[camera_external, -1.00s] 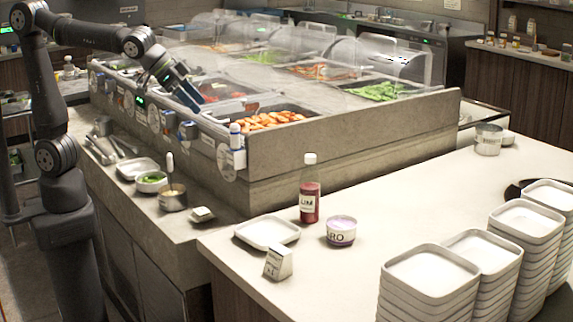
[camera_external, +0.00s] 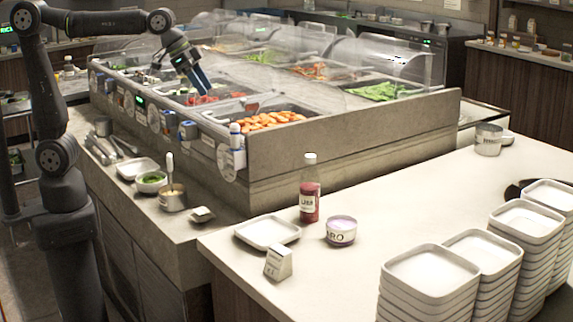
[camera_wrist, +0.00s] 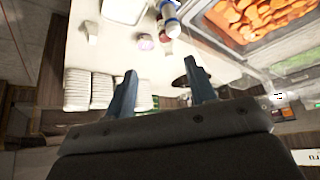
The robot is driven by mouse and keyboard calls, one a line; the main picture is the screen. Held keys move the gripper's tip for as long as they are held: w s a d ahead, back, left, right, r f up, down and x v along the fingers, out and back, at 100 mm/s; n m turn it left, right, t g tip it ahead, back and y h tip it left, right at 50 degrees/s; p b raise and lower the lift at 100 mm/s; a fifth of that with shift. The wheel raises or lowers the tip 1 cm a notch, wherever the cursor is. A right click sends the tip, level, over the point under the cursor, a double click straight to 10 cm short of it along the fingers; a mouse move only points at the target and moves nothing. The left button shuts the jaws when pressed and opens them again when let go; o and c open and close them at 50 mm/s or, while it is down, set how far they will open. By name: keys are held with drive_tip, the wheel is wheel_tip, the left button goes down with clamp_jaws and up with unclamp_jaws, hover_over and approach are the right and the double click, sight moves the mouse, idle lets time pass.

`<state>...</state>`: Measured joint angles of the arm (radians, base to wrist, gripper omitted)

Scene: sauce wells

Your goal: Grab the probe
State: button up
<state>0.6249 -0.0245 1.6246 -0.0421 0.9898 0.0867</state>
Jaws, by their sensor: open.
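A white probe-like device with blue bands (camera_external: 237,140) stands upright in a holder on the front corner of the sauce-well counter. What looks like the same device shows in the wrist view (camera_wrist: 170,20) near the top edge. My gripper (camera_external: 203,88) is above the wells, up and to the left of the device and apart from it. In the wrist view my gripper (camera_wrist: 160,68) has its two fingers spread with nothing between them.
Clear sneeze guards (camera_external: 395,58) stand behind the wells. The well of orange food (camera_external: 270,119) is beside the device.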

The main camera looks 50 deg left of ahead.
drive_tip(key=w+a+m, duration=0.1)
drive_tip(key=w+a, duration=0.1)
drive_tip(key=a, duration=0.1)
approach(232, 124)
drive_tip(key=x, duration=0.5)
drive_tip(key=shift+g, duration=0.4)
drive_tip(key=shift+x, duration=3.4)
drive_tip(key=shift+w+a+r, duration=0.1)
drive_tip(key=shift+w, duration=0.1)
drive_tip(key=c, duration=1.1)
